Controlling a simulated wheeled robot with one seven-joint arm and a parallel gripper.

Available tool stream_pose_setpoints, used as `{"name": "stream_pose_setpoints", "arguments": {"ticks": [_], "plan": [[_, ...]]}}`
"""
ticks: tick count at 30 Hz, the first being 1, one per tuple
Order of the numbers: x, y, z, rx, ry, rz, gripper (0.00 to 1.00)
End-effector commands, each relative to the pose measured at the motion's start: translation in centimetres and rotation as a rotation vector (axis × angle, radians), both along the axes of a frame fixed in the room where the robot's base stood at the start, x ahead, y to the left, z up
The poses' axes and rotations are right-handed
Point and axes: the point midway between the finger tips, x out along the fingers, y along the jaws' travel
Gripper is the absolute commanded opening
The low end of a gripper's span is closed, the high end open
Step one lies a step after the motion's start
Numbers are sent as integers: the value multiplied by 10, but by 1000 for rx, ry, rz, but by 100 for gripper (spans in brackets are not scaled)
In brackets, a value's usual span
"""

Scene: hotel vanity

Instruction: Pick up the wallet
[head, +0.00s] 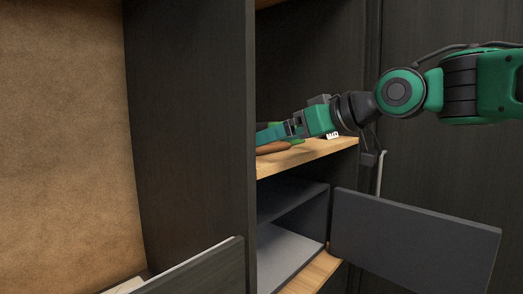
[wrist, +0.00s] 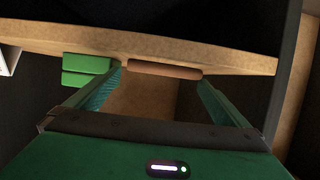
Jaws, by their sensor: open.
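A brown, rounded, slim item that I take to be the wallet (head: 273,148) lies on the wooden shelf inside the dark cabinet. In the wrist view the wallet (wrist: 164,70) shows as a brown bar near the fingertips, across the gap between them. My gripper (head: 264,135) reaches into the cabinet from the right, just above the wallet in the head view. In the wrist view my gripper (wrist: 160,80) is open, with one green finger on each side and nothing clasped. The cabinet's side panel hides part of the fingers and wallet in the head view.
Green stacked items (wrist: 86,66) lie just left of the left finger in the wrist view. A white item with dark marks (head: 332,135) stands on the shelf (head: 318,150) under my wrist. Below, a dark door (head: 415,240) hangs open beside a lower compartment.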

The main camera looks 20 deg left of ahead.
Motion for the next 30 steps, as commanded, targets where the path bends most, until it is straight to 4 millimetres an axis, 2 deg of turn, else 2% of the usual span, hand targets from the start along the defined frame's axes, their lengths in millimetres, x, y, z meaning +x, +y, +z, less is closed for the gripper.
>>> {"name": "stream_pose_setpoints", "arguments": {"ticks": [3, 6, 13, 14, 15, 18, 30], "plan": [[5, 17, -8, -1, 2, 2, 100], [9, 25, -10, 0, 0, 1, 100], [10, 27, -11, 0, 0, -1, 100], [10, 27, -11, 0, 0, -1, 95], [10, 27, -11, 0, 0, -1, 86], [10, 27, -11, 0, 0, -1, 65], [10, 27, -10, 0, 0, -1, 65]]}}
